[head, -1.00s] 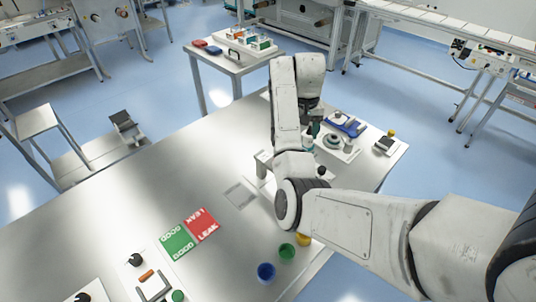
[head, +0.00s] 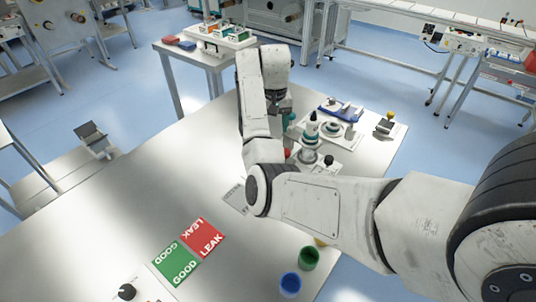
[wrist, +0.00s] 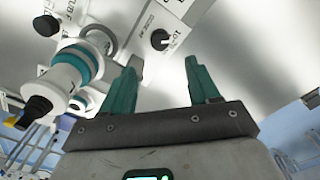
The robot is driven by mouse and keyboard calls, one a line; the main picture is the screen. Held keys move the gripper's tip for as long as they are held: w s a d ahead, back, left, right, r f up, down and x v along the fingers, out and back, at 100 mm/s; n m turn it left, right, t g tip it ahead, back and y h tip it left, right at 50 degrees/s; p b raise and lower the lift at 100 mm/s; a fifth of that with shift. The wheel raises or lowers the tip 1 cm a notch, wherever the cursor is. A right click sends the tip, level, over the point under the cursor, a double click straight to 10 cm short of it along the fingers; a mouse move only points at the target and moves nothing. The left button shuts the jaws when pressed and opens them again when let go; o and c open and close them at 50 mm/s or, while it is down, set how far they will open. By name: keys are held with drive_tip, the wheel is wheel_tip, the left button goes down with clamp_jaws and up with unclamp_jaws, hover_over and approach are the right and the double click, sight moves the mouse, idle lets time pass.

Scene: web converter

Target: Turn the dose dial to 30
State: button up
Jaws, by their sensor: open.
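A small black dial (wrist: 160,40) with a pointer sits on a white plate with printed marks in the wrist view, and may be the dose dial. Its setting is too small to read. My gripper (wrist: 163,66) is open, with two teal fingers apart and nothing between them. The dial shows just beyond the fingertips, towards the left one, with no visible contact. In the head view my arm hides most of the gripper (head: 287,119). A black knob (head: 328,160) stands on a white plate there; I cannot tell if it is the same dial.
A white device with a teal band (wrist: 75,68) stands left of my fingers. Another black knob (wrist: 45,25) is beyond it. Red LEAK (head: 203,239) and green GOOD (head: 176,263) cards, a blue cup (head: 290,285) and a green cup (head: 308,258) are on the table.

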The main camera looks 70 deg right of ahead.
wheel_tip(320, 180, down, 11)
drive_tip(key=shift+r+p, duration=0.1)
drive_tip(key=shift+p, duration=0.25)
idle(0.3)
drive_tip(key=c, duration=1)
drive_tip(key=shift+c, duration=0.2)
